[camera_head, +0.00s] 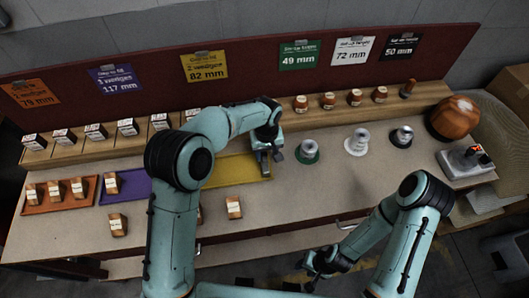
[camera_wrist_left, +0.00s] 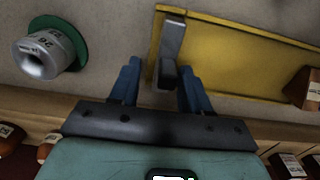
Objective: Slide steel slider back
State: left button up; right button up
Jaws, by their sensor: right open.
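The steel slider (camera_wrist_left: 173,42) is a grey upright-looking bar with a darker block at its near end, at the edge of the yellow tray (camera_wrist_left: 240,48) in the left wrist view. My left gripper (camera_wrist_left: 158,72) has its two blue fingers apart, with the dark end of the slider between them and a gap on the left side. In the head view my left gripper (camera_head: 268,150) is over the right end of the yellow tray (camera_head: 230,170), and partly hides the slider. My right gripper (camera_head: 318,264) is open and empty, low in front of the table.
A spool on a green base (camera_head: 308,151) stands just right of the left gripper. More spools stand on white (camera_head: 357,143) and black (camera_head: 402,136) bases further right. A wooden shelf (camera_head: 340,105) runs behind.

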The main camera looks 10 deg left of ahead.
aim_at(266, 153)
pick_arm(q)
jog(key=shift+a, duration=0.15)
jog(key=shift+r, duration=0.4)
notch_tip(266, 153, up, 12)
jog(key=p, duration=0.1)
jog(key=shift+r, duration=0.25)
jog(key=shift+f, duration=0.1)
